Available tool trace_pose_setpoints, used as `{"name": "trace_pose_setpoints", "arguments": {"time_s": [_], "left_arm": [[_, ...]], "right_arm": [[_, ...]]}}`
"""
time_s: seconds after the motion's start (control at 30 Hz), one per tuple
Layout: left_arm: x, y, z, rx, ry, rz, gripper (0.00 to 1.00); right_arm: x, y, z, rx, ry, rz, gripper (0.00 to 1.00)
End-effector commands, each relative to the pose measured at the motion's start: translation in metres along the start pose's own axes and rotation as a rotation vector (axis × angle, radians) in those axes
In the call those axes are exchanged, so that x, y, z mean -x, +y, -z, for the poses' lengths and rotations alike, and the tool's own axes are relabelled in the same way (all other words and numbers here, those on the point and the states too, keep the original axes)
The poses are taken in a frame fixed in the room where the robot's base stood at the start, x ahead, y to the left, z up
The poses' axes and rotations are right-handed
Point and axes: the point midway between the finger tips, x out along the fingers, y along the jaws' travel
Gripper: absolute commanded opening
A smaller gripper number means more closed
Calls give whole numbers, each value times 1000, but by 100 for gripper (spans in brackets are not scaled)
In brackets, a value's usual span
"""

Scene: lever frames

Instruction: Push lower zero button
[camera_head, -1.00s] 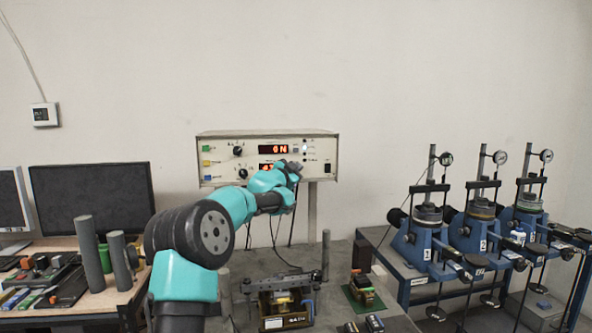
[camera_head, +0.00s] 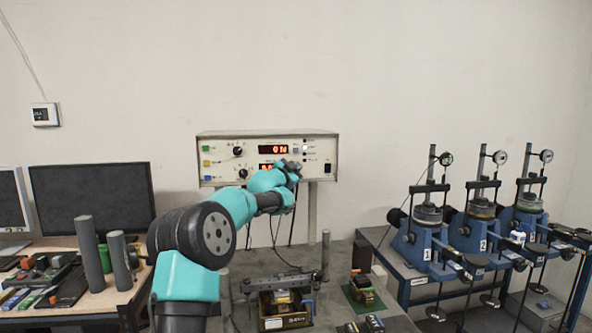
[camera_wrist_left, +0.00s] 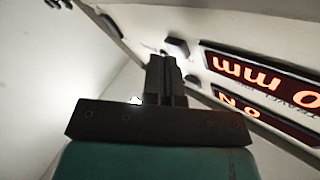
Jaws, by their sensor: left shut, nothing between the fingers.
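The white instrument box (camera_head: 220,145) stands at the back centre with two red displays, the upper one reading N. The lower display (camera_head: 267,165) is partly hidden by my left gripper (camera_head: 293,165), at the panel's front. In the left wrist view the panel appears inverted; the mm display (camera_wrist_left: 260,75) has a dark button (camera_wrist_left: 178,46) beside it, apparently the lower zero button. Another dark button (camera_wrist_left: 192,80) sits beside the N display (camera_wrist_left: 245,107). My left gripper's fingers (camera_wrist_left: 163,60) are shut and empty, close to the lower button; I cannot tell whether they touch. My right gripper is not in view.
A monitor (camera_head: 92,204) and grey cylinders (camera_head: 88,250) stand on the left table. A small fixture (camera_head: 283,300) sits below the instrument box. Several blue test machines (camera_head: 420,245) stand on the right.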

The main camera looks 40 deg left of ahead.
Motion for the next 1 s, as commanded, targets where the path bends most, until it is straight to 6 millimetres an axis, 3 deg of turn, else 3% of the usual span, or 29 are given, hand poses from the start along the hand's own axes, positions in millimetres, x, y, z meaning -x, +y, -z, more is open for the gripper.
{"name": "trace_pose_setpoints", "arguments": {"time_s": [1.0], "left_arm": [[11,7,7,0,0,0,0]], "right_arm": [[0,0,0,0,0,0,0]]}}
